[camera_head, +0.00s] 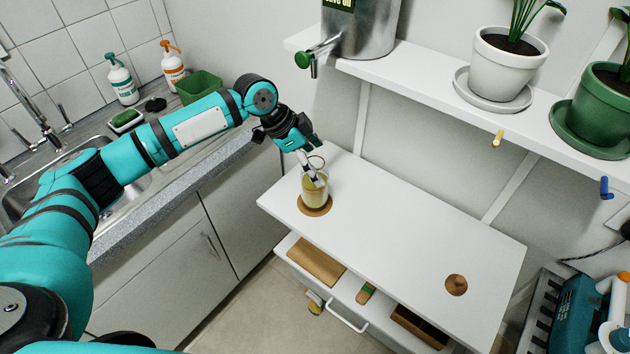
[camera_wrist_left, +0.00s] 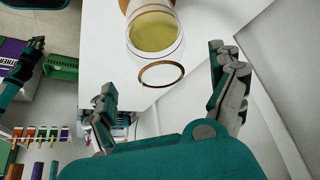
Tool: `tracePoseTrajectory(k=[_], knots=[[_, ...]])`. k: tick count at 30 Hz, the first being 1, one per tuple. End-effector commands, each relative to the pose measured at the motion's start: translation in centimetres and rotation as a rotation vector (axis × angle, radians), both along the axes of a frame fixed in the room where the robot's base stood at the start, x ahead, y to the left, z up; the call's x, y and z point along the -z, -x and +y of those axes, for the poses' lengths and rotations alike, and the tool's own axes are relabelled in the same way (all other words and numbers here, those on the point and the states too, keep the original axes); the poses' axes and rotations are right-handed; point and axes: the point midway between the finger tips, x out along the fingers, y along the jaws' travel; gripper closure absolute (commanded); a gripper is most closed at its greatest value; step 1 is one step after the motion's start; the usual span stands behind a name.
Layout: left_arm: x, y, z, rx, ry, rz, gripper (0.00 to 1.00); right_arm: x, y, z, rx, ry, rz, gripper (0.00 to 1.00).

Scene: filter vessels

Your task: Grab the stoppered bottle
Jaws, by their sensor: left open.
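A clear glass vessel (camera_head: 314,192) with yellow-green liquid stands on a round cork mat (camera_head: 318,211) at the left end of the white table. In the left wrist view the vessel (camera_wrist_left: 155,33) is at the top, with a brown ring (camera_wrist_left: 161,74) at its near end. I see no clear stopper on it. My left gripper (camera_head: 314,174) is at the vessel's upper part, partly covering it. In the left wrist view its open fingers (camera_wrist_left: 163,73) are spread either side of the ring, with nothing gripped.
An open drawer (camera_head: 345,300) is below. A shelf (camera_head: 430,80) with a metal container (camera_head: 362,28) and potted plants overhangs behind. A sink and counter (camera_head: 165,195) are left.

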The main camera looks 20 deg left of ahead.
Motion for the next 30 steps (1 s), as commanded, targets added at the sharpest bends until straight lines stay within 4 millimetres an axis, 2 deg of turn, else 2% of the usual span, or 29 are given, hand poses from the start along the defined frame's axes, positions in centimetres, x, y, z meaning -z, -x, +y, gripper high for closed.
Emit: tracePoseTrajectory(k=[7,12,20,30], knots=[[2.5,-0.6,-0.9,0.000,-0.001,0.005,0.07,-2.3,0.1,-0.4,0.002,0.005,0.001,1.00],[4.5,-1.1,-1.7,0.000,0.000,0.002,0.07,-2.7,0.1,-0.5,0.002,0.005,0.002,1.00],[4.9,-1.1,-1.8,0.000,-0.001,0.000,0.07,-2.6,0.1,-0.5,0.003,0.006,0.002,1.00],[4.8,-1.1,-1.8,0.000,0.000,0.002,0.50,-2.6,0.1,-0.5,0.002,0.005,0.001,1.00]])
